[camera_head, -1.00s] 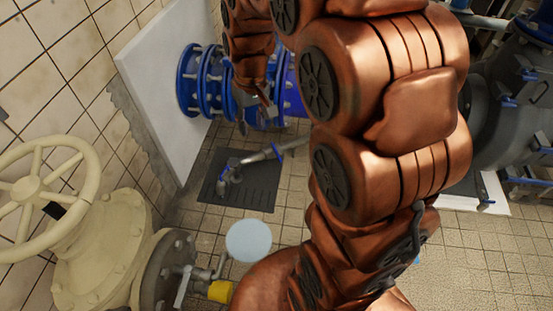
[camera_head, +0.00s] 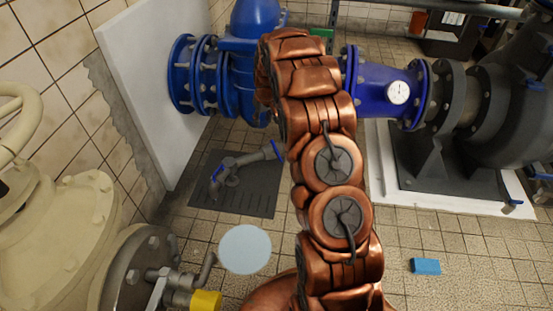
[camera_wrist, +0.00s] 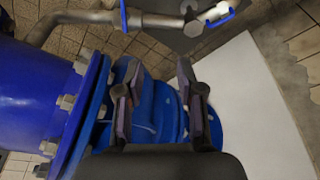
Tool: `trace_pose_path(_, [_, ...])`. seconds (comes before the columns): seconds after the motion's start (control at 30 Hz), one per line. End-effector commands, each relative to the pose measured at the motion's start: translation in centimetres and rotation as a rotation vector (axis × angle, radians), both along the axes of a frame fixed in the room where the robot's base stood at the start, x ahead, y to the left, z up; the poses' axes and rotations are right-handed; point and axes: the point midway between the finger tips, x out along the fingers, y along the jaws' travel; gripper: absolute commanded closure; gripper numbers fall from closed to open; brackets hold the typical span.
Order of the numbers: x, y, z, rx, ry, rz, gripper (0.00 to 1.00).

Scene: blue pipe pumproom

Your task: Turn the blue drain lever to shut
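A grey drain pipe (camera_head: 245,160) over the dark floor grate carries a blue lever (camera_head: 272,151) at its right end and a blue-handled fitting (camera_head: 217,175) at its left end. In the wrist view, a blue lever (camera_wrist: 123,16) crosses the pipe at the top, and a blue and white handle (camera_wrist: 220,14) sits to its right. I cannot tell which is the drain lever. My gripper (camera_wrist: 156,68) is open and empty, its fingers apart in front of blue flanged piping, clear of both handles. In the head view my arm hides the gripper.
Blue flanged piping (camera_head: 240,85) stands behind the grate (camera_head: 255,195), beside a white slab (camera_head: 150,85). A cream valve body (camera_head: 70,230) and a pale blue disc (camera_head: 245,250) are at the lower left. A blue block (camera_head: 425,266) lies on open tiled floor at right.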

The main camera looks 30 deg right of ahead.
Motion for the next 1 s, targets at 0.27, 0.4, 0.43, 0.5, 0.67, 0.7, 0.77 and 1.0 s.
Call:
trace_pose_path(0.27, [3.8,-5.6,-13.2,-0.029,-0.061,-0.007,0.62])
trace_pose_path(0.4, [5.0,-7.9,-18.4,-0.043,-0.088,-0.009,0.62])
trace_pose_path(0.43, [5.2,-8.3,-19.4,-0.046,-0.092,-0.01,0.62])
trace_pose_path(0.5, [5.5,-9.2,-21.1,-0.053,-0.103,-0.012,0.62])
trace_pose_path(0.67, [6.0,-10.4,-23.3,-0.063,-0.12,-0.012,0.62])
trace_pose_path(0.7, [6.1,-10.5,-23.5,-0.065,-0.122,-0.012,0.62])
trace_pose_path(0.77, [6.2,-10.6,-23.7,-0.066,-0.124,-0.013,0.62])
trace_pose_path(1.0, [6.5,-10.8,-24.8,-0.065,-0.123,-0.012,0.62])
